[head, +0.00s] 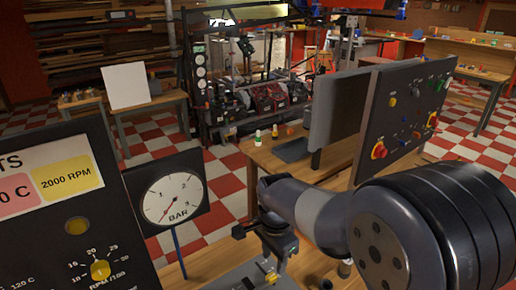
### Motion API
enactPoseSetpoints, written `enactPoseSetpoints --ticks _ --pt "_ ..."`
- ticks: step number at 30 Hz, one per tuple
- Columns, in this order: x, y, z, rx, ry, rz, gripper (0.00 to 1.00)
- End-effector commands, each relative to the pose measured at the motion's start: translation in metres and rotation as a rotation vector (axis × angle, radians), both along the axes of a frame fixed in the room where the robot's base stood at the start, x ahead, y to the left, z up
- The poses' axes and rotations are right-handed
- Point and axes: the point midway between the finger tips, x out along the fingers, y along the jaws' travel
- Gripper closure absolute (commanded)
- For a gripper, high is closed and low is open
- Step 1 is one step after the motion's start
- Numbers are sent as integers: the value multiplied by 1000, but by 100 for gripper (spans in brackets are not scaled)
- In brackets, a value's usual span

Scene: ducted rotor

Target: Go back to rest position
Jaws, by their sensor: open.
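My arm reaches in from the lower right of the head view, bends at a dark rounded joint and turns downward. My gripper (270,238) is at its end, low in the middle of the picture, above a wooden bench. It is small and dark against the things below it, and its fingertips are hard to make out. It is open, and I see nothing held in it. A grey plate with small knobs (262,276) lies just below it, cut off by the bottom edge. I cannot tell whether the gripper touches it.
A dark panel with a yellow knob (100,270) fills the lower left. A white BAR gauge (172,198) stands beside it. A wooden table (235,160) and checkered floor (225,188) lie beyond.

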Motion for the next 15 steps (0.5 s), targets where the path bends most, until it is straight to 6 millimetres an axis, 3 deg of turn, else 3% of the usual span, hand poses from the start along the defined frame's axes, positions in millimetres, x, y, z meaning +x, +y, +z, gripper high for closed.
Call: enactPoseSetpoints --ticks 9,12,15 --pt "-1 0 -61 -1 4 0 58" --pt "-1 0 -74 -1 3 0 58" --pt "7 5 -73 2 -2 2 58"
